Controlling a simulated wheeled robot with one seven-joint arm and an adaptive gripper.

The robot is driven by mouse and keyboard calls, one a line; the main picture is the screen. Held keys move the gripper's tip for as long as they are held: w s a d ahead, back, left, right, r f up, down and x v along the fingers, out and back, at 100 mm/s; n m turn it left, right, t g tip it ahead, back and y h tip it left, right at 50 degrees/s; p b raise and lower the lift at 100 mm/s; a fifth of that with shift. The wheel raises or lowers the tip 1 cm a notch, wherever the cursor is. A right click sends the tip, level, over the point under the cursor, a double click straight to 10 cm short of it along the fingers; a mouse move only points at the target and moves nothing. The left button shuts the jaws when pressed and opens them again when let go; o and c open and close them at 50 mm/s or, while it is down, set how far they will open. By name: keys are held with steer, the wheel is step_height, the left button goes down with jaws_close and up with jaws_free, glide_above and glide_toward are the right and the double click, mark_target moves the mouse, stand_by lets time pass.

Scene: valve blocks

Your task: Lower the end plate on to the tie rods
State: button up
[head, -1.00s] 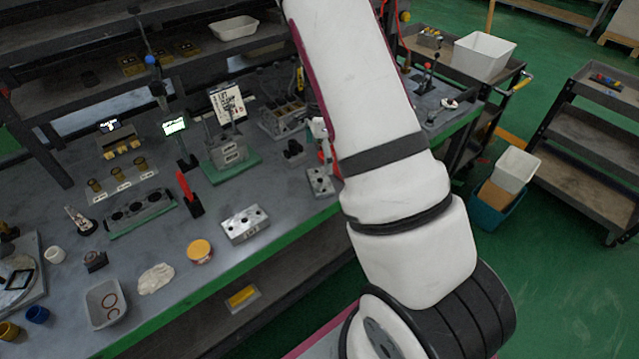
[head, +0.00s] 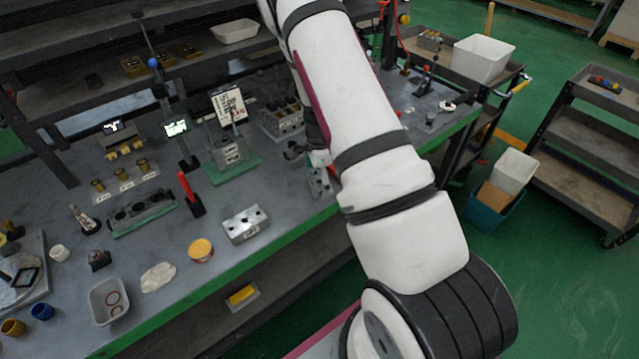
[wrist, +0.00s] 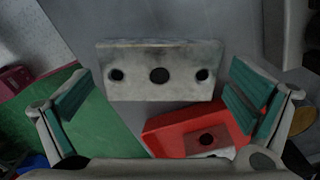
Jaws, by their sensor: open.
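The end plate appears to be the grey metal plate with three dark holes (wrist: 160,70) in the wrist view. It lies across the gap between the fingers of my gripper (wrist: 158,92). The fingers, with teal pads, are open and stand apart from its ends. In the head view the plate (head: 319,184) lies near the bench's front edge, partly hidden by my gripper (head: 318,163). The valve stack (head: 229,152) with thin upright rods stands on a green base to the left, a printed card behind it.
A red block with a hole (wrist: 195,134) sits close to the plate in the wrist view. A silver block (head: 245,224) and a yellow-lidded tub (head: 200,250) stand along the front of the bench (head: 225,275). A shelf runs above the bench's back.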

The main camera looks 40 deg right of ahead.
steer(key=shift+c, duration=0.6)
steer(key=c, duration=1.1)
steer(key=shift+r, duration=0.1)
